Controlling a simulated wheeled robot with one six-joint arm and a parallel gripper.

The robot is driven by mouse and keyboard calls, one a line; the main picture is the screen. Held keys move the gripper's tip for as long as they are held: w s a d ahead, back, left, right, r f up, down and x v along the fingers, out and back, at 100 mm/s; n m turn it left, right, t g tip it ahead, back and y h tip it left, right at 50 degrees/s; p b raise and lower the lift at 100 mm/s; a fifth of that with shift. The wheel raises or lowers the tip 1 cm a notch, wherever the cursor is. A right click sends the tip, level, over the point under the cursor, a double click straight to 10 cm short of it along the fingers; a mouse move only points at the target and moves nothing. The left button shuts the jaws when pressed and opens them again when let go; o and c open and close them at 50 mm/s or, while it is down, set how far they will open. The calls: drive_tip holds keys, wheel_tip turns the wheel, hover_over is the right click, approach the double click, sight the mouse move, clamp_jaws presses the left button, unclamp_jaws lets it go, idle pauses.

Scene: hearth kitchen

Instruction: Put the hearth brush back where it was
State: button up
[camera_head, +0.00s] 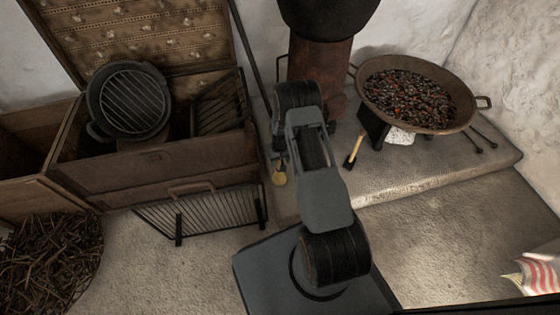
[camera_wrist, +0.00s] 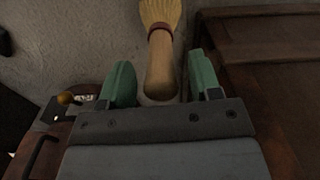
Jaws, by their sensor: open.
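The hearth brush (camera_wrist: 161,58) shows in the wrist view, with pale straw bristles at the top, a red binding and a wooden handle pointing toward my gripper (camera_wrist: 160,80). My gripper's two green fingers are open, one on either side of the handle's end. I see a gap beside each finger and cannot tell how deep the handle sits between them. In the head view, a small yellowish patch (camera_head: 279,178) just below the end of my arm looks like the brush's bristles; my arm hides the rest.
A wooden chest (camera_head: 150,178) with an open lid and a round grill pan (camera_head: 130,100) stands at left, a grate (camera_head: 205,212) leaning in front. A pan of embers (camera_head: 415,92) and a wood-handled tool (camera_head: 354,150) are on the stone ledge (camera_head: 455,160). Twigs (camera_head: 50,258) lie lower left.

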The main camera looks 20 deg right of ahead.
wheel_tip(320, 180, up, 10)
drive_tip(key=p, duration=0.3)
drive_tip(key=shift+p, duration=0.3)
drive_tip(key=s+a+r+t, duration=0.1)
drive_tip(key=s+a+r, duration=0.2)
drive_tip(key=r, duration=0.7)
drive_tip(key=s+a+r, duration=0.2)
drive_tip(key=a+r, duration=0.1)
drive_tip(key=r, duration=0.8)
drive_tip(key=s+a+r+t, duration=0.1)
drive_tip(key=s+a+r, duration=0.1)
drive_tip(key=s+r, duration=0.3)
drive_tip(key=s+a+r+n, duration=0.1)
drive_tip(key=s+r, duration=0.4)
drive_tip(key=s, duration=0.6)
drive_tip(key=shift+s+a+t, duration=0.35)
drive_tip(key=shift+a+t, duration=0.05)
drive_tip(key=shift+a, duration=0.3)
